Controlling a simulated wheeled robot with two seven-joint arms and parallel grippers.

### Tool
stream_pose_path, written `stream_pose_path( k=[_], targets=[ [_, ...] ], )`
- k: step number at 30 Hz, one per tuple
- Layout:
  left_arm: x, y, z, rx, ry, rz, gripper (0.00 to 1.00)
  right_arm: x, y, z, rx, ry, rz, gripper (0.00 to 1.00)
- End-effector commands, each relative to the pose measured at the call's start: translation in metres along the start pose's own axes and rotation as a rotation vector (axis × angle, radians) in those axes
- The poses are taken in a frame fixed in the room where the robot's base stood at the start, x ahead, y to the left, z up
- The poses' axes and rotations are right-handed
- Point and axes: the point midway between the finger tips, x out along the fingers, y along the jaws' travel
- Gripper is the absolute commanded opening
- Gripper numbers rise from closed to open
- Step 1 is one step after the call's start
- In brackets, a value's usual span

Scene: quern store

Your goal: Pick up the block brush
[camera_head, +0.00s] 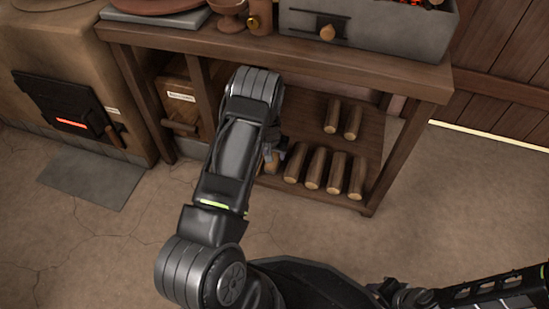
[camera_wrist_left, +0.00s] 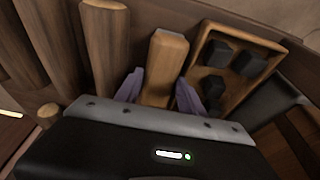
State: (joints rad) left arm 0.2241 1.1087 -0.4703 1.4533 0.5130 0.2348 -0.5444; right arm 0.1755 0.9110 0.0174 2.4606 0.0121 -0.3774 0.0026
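A pale wooden block (camera_wrist_left: 165,62), which looks like the block brush, stands upright in the left wrist view. In the head view my left gripper (camera_head: 277,156) is at the lower shelf under the bench, mostly hidden by my own arm, and the block cannot be made out there. Part of my right arm shows at the bottom right; its gripper is out of view.
A wooden tray (camera_wrist_left: 222,98) with dark lumps (camera_wrist_left: 249,64) is close by on the right. The bench top (camera_head: 360,73) is above. The floor (camera_head: 440,220) at right is clear.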

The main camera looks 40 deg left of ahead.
Motion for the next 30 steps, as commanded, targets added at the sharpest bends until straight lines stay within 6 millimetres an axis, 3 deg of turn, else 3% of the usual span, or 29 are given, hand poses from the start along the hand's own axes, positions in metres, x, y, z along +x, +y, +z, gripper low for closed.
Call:
stream_pose_path(
  k=[16,30],
  targets=[
    [0.0000,0.0001,0.0000,0.000,0.000,0.000,0.00,0.0000,0.0000,0.0000,0.000,0.000,0.000,0.36],
    [-0.0090,0.0002,-0.0029,0.000,0.001,0.000,0.00,-0.0055,-0.0021,0.0002,0.000,0.000,0.001,0.36]
  ],
)
